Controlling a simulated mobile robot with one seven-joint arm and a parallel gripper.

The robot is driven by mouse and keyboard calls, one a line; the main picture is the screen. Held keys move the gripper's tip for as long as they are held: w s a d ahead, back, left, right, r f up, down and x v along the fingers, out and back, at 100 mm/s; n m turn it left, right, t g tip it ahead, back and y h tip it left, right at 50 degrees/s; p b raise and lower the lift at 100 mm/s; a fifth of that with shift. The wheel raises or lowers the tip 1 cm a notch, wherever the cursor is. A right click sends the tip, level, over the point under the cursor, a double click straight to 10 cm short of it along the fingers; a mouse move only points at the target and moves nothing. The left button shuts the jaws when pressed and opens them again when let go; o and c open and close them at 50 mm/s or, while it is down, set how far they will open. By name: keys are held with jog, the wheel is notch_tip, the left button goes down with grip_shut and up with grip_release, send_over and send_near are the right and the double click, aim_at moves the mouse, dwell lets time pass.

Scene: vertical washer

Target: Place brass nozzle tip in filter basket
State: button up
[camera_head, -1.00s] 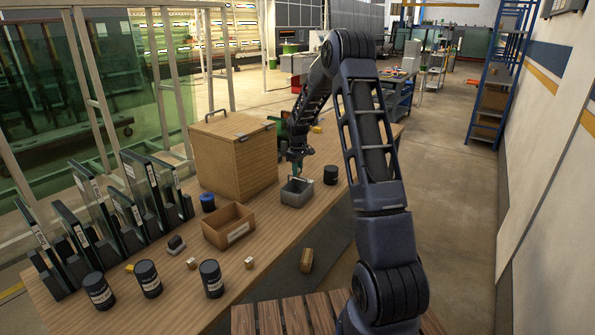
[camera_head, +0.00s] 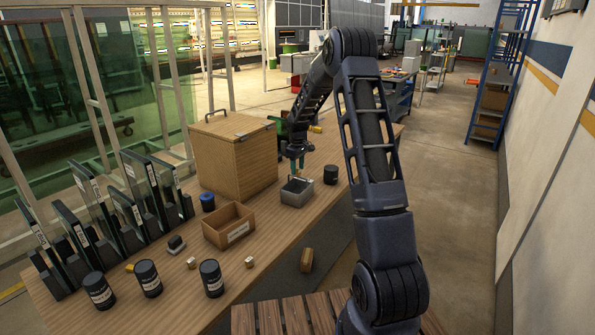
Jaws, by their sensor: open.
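A small grey metal box, which looks like the filter basket (camera_head: 297,197), sits on the wooden table right of the large wooden box. My gripper (camera_head: 297,177) points down just above the basket's back rim, with its fingers apart. No brass piece can be made out between the fingers. The basket's inside is dark and too small to tell what lies in it. A small brass-coloured piece (camera_head: 316,129) lies farther back on the table, and another (camera_head: 130,267) lies near the front jars. I cannot tell which piece, if any of these, is the nozzle tip.
A large wooden box (camera_head: 232,160) stands left of my gripper. An open wooden tray (camera_head: 228,226) and a blue-capped jar (camera_head: 207,202) are nearer. A dark jar (camera_head: 331,174) stands right of the basket. Glass panels in racks (camera_head: 140,190) line the left edge.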

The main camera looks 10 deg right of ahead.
notch_tip(320, 180, up, 10)
jog(key=s+d+r+m+t, duration=0.1)
jog(key=s+d+r+m, duration=0.1)
jog(key=s+r, duration=0.9)
jog(key=s+d+r+m+t, duration=0.1)
jog(key=s+r, duration=0.2)
jog(key=s, duration=0.4)
jog(key=s+d+r+m, duration=0.1)
jog(key=s+r+m, duration=0.15)
jog(key=s, duration=0.45)
jog(key=s+d+f+m+t, duration=0.1)
jog(key=s+d+m+t, duration=0.1)
jog(key=s, duration=2.1)
jog(key=shift+s+f+m+t, duration=0.15)
jog(key=shift+s+m+t, duration=0.2)
jog(key=shift+m, duration=0.4)
